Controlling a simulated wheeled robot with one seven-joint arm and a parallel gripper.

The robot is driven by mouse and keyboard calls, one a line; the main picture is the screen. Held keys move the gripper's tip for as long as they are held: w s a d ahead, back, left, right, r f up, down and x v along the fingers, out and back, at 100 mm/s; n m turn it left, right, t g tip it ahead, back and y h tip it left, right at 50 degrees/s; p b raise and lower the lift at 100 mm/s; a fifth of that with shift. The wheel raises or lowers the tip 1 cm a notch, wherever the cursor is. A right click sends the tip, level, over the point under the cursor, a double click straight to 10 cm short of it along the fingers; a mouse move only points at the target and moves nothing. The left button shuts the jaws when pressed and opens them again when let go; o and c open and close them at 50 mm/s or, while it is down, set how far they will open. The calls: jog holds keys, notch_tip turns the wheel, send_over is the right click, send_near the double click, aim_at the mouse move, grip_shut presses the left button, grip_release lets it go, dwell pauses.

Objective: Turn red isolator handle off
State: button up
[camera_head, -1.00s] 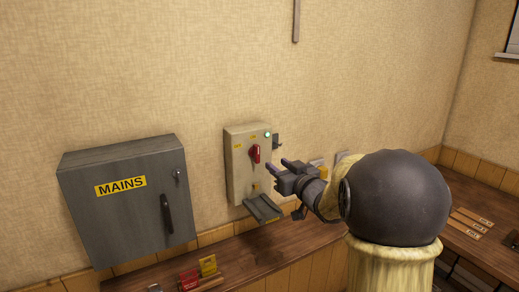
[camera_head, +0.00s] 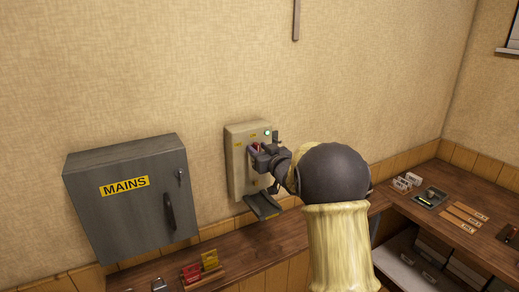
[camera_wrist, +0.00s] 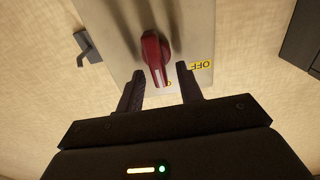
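The red isolator handle (camera_wrist: 154,58) is on the front of a cream isolator box (camera_head: 237,165) on the wall. In the wrist view the handle stands between the tips of my gripper (camera_wrist: 161,84). The fingers are apart, with a gap visible on each side of the handle. A yellow OFF label (camera_wrist: 200,65) is to the right of the handle. In the head view my gripper (camera_head: 254,150) is at the box front and mostly hides the handle. A green lamp (camera_head: 267,132) glows at the box's upper right.
A grey MAINS cabinet (camera_head: 130,195) hangs to the left. A grey tray-like ledge (camera_head: 262,205) sits below the isolator box. A wooden bench (camera_head: 245,252) runs underneath, holding red and yellow tags (camera_head: 209,260). A dark lever (camera_wrist: 88,47) sticks out from the box's side.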

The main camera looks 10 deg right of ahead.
grip_shut()
jog(key=shift+f+b, duration=0.1)
jog(key=shift+b, duration=0.35)
jog(key=n+b, duration=0.6)
jog(key=a+f+n+b, duration=0.1)
jog(key=n+b, duration=0.5)
jog(key=f+n+b, duration=0.1)
jog(key=n+b, duration=0.5)
jog(key=shift+s+a, duration=0.25)
jog(key=shift+a, duration=0.15)
grip_release()
jog(key=shift+r, duration=0.1)
